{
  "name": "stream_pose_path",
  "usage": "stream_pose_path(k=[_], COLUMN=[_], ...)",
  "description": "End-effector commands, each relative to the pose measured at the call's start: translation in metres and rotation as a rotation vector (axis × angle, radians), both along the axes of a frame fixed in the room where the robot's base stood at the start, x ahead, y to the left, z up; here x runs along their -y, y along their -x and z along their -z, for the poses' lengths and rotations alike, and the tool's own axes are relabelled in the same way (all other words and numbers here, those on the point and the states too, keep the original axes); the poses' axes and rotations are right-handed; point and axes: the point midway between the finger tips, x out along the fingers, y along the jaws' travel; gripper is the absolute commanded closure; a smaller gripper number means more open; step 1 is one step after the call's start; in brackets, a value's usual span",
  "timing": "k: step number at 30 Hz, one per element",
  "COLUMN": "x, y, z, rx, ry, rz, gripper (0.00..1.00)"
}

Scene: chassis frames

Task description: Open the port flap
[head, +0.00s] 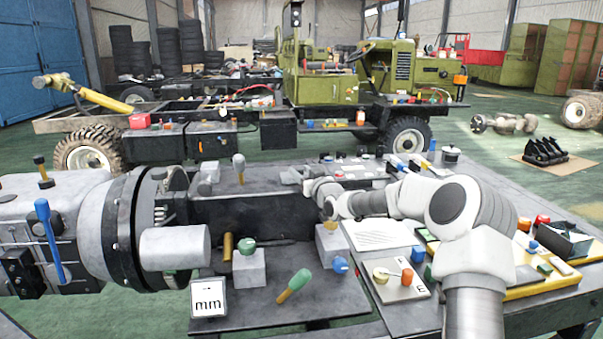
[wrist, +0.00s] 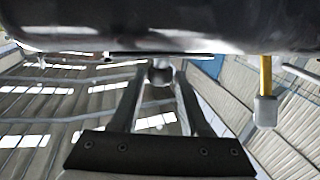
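I cannot clearly pick out the port flap. In the wrist view a thin dark plate edge (wrist: 110,54) runs under a large dark rounded body (wrist: 160,25). A small round grey knob (wrist: 160,72) shows below that edge, between the fingertips of my gripper (wrist: 162,75). The fingers stand apart, one on each side of the knob; whether they touch it I cannot tell. In the head view my arm reaches left over the bench to the long dark housing (head: 250,212), and the fingers are too small to make out there.
A yellow rod with a grey end (wrist: 265,108) hangs right of my gripper. On the bench are a green-handled lever (head: 295,285), a blue lever (head: 48,235), a white "mm" card (head: 208,298) and a switch plate (head: 400,285). A green truck (head: 330,70) stands behind.

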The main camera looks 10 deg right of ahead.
Motion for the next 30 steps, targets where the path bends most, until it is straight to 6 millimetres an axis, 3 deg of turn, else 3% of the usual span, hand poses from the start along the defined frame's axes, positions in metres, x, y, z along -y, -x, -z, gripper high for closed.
stream_pose_path(k=[1,7,30], x=[0.0000,0.0001,0.0001], y=[0.0001,0.0001,0.0002], z=[-0.0001,-0.0001,-0.0001], rx=[0.000,0.000,0.000], ry=[0.000,0.000,0.000], rz=[0.000,0.000,0.000], gripper=[0.66,1.00,1.00])
